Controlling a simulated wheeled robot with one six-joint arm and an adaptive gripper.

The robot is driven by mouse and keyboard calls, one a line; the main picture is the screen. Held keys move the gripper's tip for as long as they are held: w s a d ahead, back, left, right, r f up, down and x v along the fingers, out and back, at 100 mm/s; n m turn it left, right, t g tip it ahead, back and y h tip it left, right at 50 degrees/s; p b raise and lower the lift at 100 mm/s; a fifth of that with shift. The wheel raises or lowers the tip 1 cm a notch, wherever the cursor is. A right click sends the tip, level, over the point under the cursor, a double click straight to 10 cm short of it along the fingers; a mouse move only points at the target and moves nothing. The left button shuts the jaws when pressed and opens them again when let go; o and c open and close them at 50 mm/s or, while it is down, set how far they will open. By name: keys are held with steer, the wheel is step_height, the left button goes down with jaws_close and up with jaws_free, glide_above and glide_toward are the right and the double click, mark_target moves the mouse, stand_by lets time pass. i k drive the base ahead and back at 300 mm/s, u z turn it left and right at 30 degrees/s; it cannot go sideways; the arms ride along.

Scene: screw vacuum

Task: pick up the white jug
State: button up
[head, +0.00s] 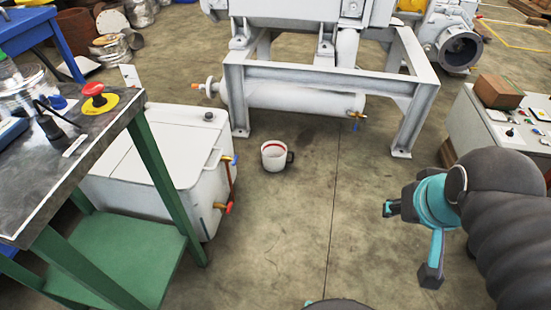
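The white jug (274,157) stands upright on the concrete floor near the middle of the head view. It has a dark handle on its right side and a reddish line at its inside rim. My gripper (408,243) is at the right, well apart from the jug and nearer to me. Its two fingers are spread with a wide gap between them, and nothing shows between them. My dark, ribbed arm comes in from the right edge.
A white tank (150,165) with red and blue valves stands left of the jug. A green-legged workbench (75,150) is nearer left. A grey machine frame (325,80) stands behind the jug. A control box (495,120) is at right. The floor before the jug is clear.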

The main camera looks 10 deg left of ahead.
mark_target(274, 153)
steer(key=z, duration=0.8)
steer(key=i, duration=1.2)
steer(key=u, duration=3.05)
